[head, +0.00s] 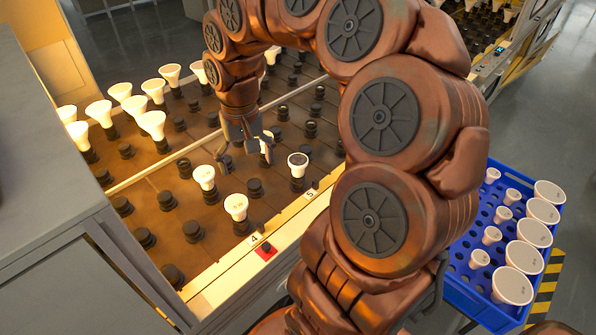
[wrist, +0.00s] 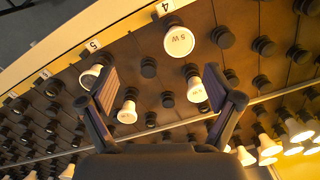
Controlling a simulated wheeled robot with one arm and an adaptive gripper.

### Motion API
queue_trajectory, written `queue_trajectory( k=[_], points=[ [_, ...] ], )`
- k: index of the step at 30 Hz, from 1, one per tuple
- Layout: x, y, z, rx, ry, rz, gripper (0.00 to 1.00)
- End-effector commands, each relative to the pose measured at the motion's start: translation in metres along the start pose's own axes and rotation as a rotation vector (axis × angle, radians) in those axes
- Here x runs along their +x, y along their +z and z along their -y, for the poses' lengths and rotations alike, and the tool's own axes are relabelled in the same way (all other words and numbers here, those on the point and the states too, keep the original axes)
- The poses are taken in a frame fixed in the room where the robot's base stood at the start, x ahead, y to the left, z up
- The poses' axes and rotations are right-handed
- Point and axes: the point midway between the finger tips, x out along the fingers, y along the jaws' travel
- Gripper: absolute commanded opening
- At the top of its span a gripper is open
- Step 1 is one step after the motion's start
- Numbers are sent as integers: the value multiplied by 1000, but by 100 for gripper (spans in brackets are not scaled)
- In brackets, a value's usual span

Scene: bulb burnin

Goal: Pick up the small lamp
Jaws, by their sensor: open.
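Several white lamps stand in dark sockets on the brown rack (head: 160,222); I cannot tell for sure which is the small lamp. One lamp (head: 236,206) is beside the number 4, marked "5 W" in the wrist view (wrist: 180,41). Another lamp (head: 204,177) is behind it, also in the wrist view (wrist: 195,90). A dark-faced lamp (head: 298,159) is near the number 5. A further lamp (wrist: 128,112) shows between my fingers in the wrist view. My gripper (head: 246,155) is open and empty above the rack, with its fingers (wrist: 162,92) wide apart.
A blue crate (head: 470,298) at the right holds several small and large white lamps. More lamps stand at the rack's far left (head: 152,125). Many empty dark sockets lie around my gripper. A grey cabinet (head: 45,170) stands at the left.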

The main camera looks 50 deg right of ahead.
Motion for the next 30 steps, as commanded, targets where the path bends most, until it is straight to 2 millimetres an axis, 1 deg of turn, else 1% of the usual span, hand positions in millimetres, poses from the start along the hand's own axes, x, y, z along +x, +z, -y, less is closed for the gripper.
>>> queue_trajectory(
  k=[1, 2, 3, 5, 6, 9, 12, 15, 19, 25, 30],
  points=[
    [11, -21, -16, 64, -8, -6, 90],
    [15, -32, -26, 101, -9, -11, 90],
    [22, -45, -40, 151, -10, -14, 90],
    [30, -63, -63, 228, -10, -23, 90],
    [37, -73, -78, 276, -9, -24, 90],
    [51, -92, -114, 388, -4, -29, 90],
    [64, -101, -142, 471, 6, -28, 90],
    [71, -106, -161, 524, 11, -29, 90],
    [78, -108, -170, 551, 16, -29, 90],
    [96, -107, -169, 548, 17, -24, 90],
    [106, -109, -168, 548, 15, -27, 90]
  ],
)
